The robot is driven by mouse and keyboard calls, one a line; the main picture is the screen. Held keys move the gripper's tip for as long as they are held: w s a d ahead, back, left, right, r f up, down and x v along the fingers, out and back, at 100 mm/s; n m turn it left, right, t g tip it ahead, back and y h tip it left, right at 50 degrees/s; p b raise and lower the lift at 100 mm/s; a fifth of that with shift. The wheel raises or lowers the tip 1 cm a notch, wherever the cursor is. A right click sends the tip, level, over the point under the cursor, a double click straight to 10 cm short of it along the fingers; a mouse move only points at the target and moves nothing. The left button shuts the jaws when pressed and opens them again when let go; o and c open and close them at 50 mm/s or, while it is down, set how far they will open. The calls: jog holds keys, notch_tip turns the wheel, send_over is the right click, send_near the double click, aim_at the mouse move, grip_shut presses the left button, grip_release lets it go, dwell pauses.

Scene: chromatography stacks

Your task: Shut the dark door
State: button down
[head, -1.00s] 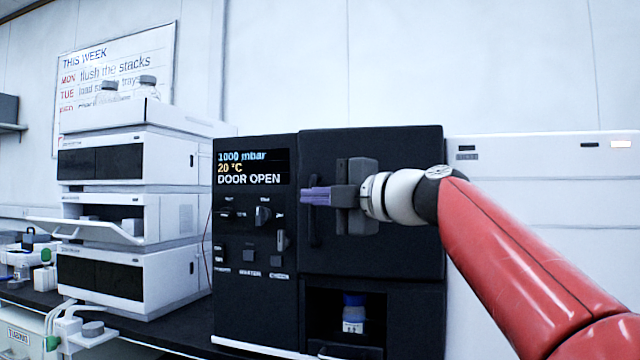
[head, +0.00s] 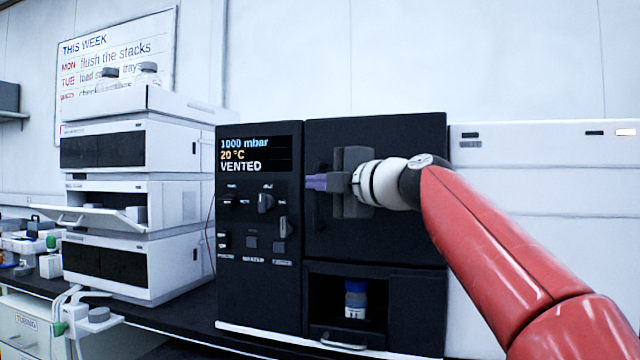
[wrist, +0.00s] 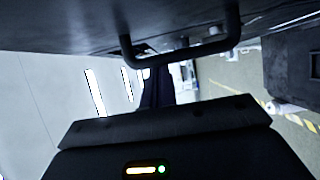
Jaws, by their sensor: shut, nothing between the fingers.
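The dark door (head: 410,190) is the upper right front of the black oven-like unit. It sits flush in its frame, and the display (head: 255,155) reads "1000 mbar, 20 °C, VENTED". My gripper (head: 316,182) is shut and empty at the door's left side, by its handle. The purple-grey fingers lie across the door handle (head: 312,215) in the head view. In the wrist view the handle (wrist: 182,58) shows as a dark bar close beyond the fingers (wrist: 155,92). I cannot tell whether the fingers touch the handle or the door.
Below the door, an open recess holds a blue-capped bottle (head: 355,299). White stacked instruments (head: 130,205) stand to the left, one with its flap tilted down. My red arm comes in from the right. A white panel (head: 540,180) lies behind it.

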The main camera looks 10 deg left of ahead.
jog(key=shift+f, duration=0.1)
jog(key=s+d+b, duration=0.6)
jog(key=s+d, duration=0.2)
jog(key=s, duration=0.1)
jog(key=s+d+f+m+g+h+p, duration=0.1)
jog(key=s+d+f+m+h+p, duration=0.1)
jog(key=s+d+f+m+h, duration=0.3)
jog(key=s+d+f+m+g+h+p, duration=0.1)
jog(key=s+d+f+m+h, duration=0.4)
jog(key=f+m, duration=0.9)
jog(key=s+d+f+m+g+h+p, duration=0.2)
jog(key=s+d+f+m+h, duration=0.3)
jog(key=f, duration=1.9)
jog(key=s+d+m+p, duration=0.1)
jog(key=s+d+m, duration=0.4)
jog(key=d, duration=0.3)
jog(key=shift+s+f, duration=0.2)
jog(key=shift+f, duration=0.1)
